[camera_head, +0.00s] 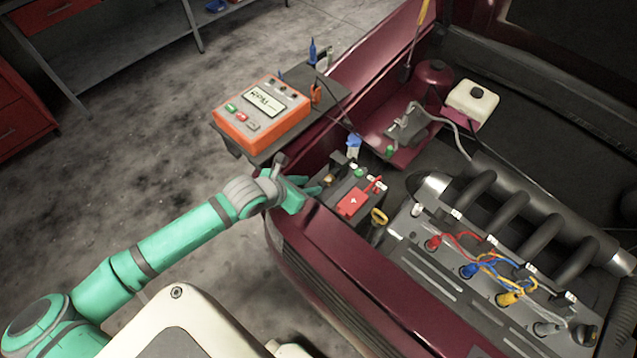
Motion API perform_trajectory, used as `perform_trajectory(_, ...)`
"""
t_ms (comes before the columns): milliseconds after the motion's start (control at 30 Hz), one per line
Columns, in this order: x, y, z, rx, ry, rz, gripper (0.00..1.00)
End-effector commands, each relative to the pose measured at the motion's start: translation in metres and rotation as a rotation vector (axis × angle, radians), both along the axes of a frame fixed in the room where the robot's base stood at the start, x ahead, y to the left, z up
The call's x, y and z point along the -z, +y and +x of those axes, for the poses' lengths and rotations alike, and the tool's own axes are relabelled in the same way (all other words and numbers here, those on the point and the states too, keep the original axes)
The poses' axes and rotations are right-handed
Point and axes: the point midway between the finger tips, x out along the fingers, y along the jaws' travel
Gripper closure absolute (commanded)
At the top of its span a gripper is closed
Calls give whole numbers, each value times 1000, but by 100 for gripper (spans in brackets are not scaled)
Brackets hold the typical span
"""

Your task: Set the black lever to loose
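My gripper (313,186) is at the end of my teal arm, over the front edge of the dark red engine bay. It points right, towards the battery (352,182). Its fingers are small and partly overlapped here, so I cannot tell how far apart they are or whether they touch anything. A small black part (339,158) stands at the battery's back left, just beyond the fingertips. It may be the black lever, but its shape and setting are too small to read.
A red cover (353,201) and a yellow ring handle (379,216) lie right of my gripper. An orange RPM meter (262,107) sits on a dark shelf (330,100) behind it. The engine (500,240) fills the right. Open floor (150,150) lies left.

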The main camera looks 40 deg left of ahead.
Motion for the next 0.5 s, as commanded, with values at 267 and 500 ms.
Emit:
perform_trajectory(267,32,-3,32,1,-1,-1,69)
perform_trajectory(500,43,-4,44,1,-1,-1,69)
